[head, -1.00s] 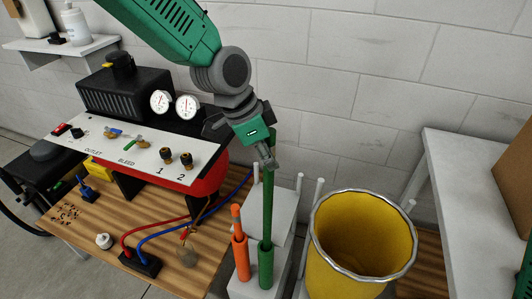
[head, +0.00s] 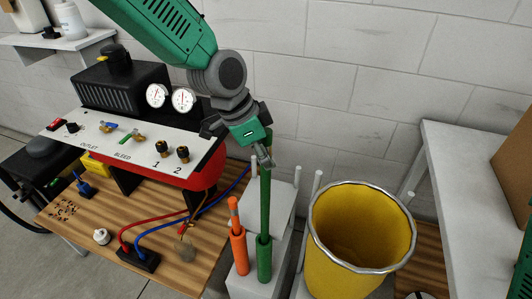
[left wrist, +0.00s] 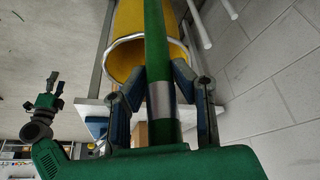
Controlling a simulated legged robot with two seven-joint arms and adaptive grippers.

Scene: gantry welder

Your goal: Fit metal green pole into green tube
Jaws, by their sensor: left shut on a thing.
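My left gripper (head: 266,158) is shut on the upper part of the green pole (head: 265,195), which stands nearly upright. In the left wrist view the pole (left wrist: 155,40) runs between the fingers, with a bare metal band on it. Its lower end meets the mouth of the green tube (head: 264,260) and appears to be in it; the depth cannot be told. My right gripper (left wrist: 48,95) shows small at the left of the left wrist view; its jaw state is unclear.
An orange tube (head: 239,255) with an orange rod (head: 233,210) stands just left of the green tube. A yellow bucket (head: 358,235) stands close on the right. A white shelf (head: 465,180) is at far right.

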